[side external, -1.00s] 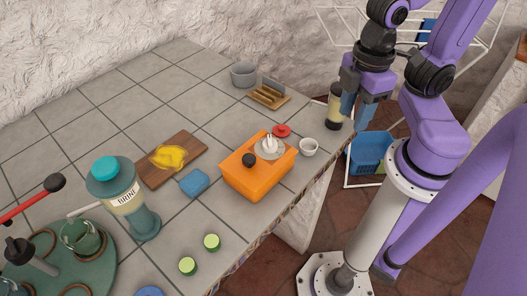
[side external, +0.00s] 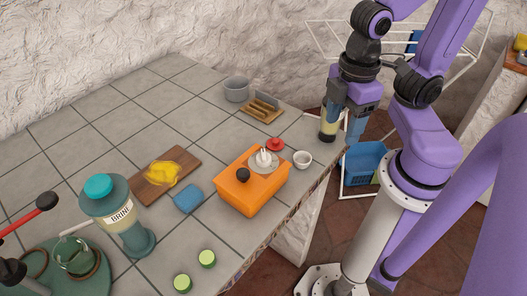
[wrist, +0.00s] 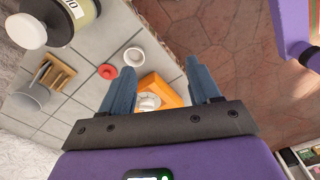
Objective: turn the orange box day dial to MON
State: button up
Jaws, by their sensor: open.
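The orange box (side external: 252,196) sits near the counter's edge, with a black knob (side external: 243,174) and a pale round dial (side external: 265,160) with a white pointer-like handle on its top. The day lettering is too small to read. In the wrist view the orange box (wrist: 166,90) shows between and beyond the fingers, its dial (wrist: 147,102) partly hidden by my gripper body. My gripper (side external: 342,122) is open and empty, high to the right of the box and well apart from it. Its two blue fingers also show in the wrist view (wrist: 163,88).
A white cup (side external: 302,159) and a red lid-like disc (side external: 275,144) stand close to the box. A dark-capped jar (side external: 328,128) is beside my gripper. A blue sponge (side external: 188,198), cutting board (side external: 144,193) and BRINE dispenser (side external: 122,218) lie left. A wooden rack (side external: 262,109) stands behind.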

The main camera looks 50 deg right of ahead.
aim_at(264, 154)
jog(key=w+a+r+m, duration=0.3)
jog(key=w+a+r, duration=0.65)
jog(key=w, duration=0.25)
jog(key=f, duration=1.7)
jog(key=shift+a+f, duration=0.2)
jog(key=shift+a, duration=0.05)
jog(key=shift+c, duration=0.3)
jog(key=c, duration=1)
